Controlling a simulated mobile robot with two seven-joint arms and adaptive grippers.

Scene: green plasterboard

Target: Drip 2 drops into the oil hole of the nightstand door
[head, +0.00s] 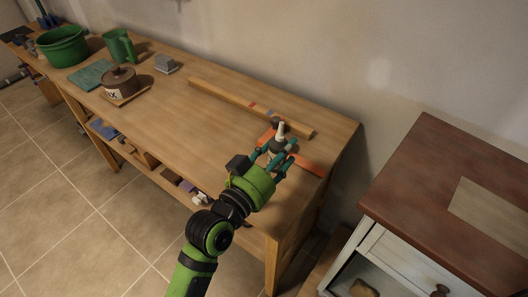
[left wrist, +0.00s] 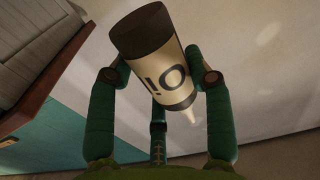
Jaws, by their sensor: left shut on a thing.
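My left gripper (head: 275,155) is shut on a small oil bottle (head: 280,131) over the right end of the workbench. In the left wrist view the bottle (left wrist: 155,55) has a dark base, a cream label with black letters and a pale nozzle, and it sits tilted between the fingers. In the head view its white nozzle points up. The nightstand (head: 425,175) stands at the lower right, with a red-brown top and a white front with a dark knob (head: 441,290). I cannot make out the oil hole. My right gripper is not in view.
The workbench (head: 215,125) holds a long wooden bar (head: 235,100), a red-orange strip (head: 307,166), a brown pot (head: 118,80), a green basin (head: 63,46), a green jug (head: 120,46) and a grey block (head: 166,64). A gap separates bench and nightstand. Tiled floor lies free at lower left.

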